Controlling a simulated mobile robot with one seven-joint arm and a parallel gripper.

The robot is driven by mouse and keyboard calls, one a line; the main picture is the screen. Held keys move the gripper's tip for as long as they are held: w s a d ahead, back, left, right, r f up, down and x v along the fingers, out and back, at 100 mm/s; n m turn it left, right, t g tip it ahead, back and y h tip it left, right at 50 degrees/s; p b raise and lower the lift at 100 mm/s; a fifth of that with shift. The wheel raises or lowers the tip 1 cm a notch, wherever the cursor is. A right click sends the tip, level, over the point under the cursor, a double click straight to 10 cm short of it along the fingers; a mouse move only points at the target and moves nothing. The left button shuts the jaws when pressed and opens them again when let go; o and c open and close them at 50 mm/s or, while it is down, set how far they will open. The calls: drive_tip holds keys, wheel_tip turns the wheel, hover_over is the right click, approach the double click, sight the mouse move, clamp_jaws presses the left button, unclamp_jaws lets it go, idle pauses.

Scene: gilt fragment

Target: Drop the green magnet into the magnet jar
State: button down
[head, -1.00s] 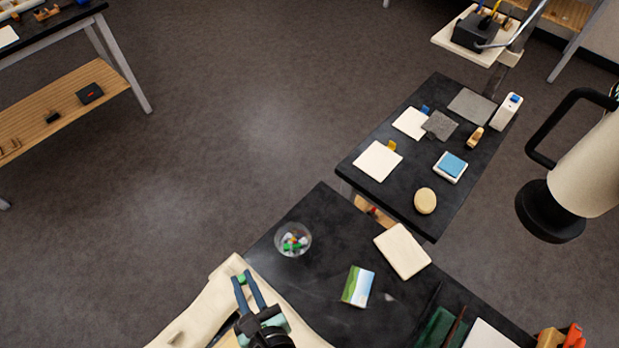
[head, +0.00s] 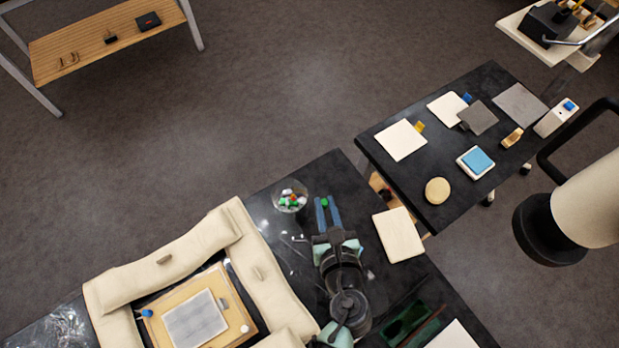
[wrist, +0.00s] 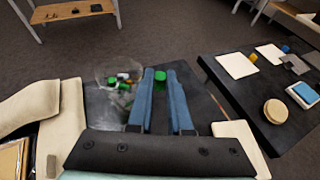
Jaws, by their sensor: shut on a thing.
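The green magnet (head: 324,202) is between the blue fingertips of my gripper (head: 326,200), which is shut on it. The magnet also shows at the fingertips in the wrist view (wrist: 160,76). The magnet jar (head: 290,196) is a clear round container with several red, white and green magnets inside. It stands on the black table just left of my fingertips in the head view. In the wrist view the jar (wrist: 104,74) is also left of the fingers. The held magnet is beside the jar, not over its opening.
A cream padded frame (head: 180,240) around a wooden board lies on the left of the black table (head: 345,175). A cream block (head: 398,235) lies right of my gripper. A second black table (head: 408,190) behind holds cards, a round tan piece and a blue-topped box (head: 476,161).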

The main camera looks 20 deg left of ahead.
drive_tip(key=w+a+r+n+g+y, duration=0.25)
drive_tip(key=a+n+g+y, duration=0.2)
drive_tip(key=a, duration=0.25)
drive_tip(key=b, duration=0.6)
hover_over(301, 205)
drive_tip(key=shift+n+t, duration=0.25)
drive_tip(key=shift+t, duration=0.2)
wheel_tip(301, 205, down, 6)
drive_tip(key=shift+f, duration=0.1)
drive_tip(key=c, duration=0.8)
unclamp_jaws()
drive_tip(key=shift+o, duration=0.2)
drive_tip(key=b+v, duration=0.2)
drive_tip(key=v, duration=1.1)
drive_tip(key=shift+w, duration=0.1)
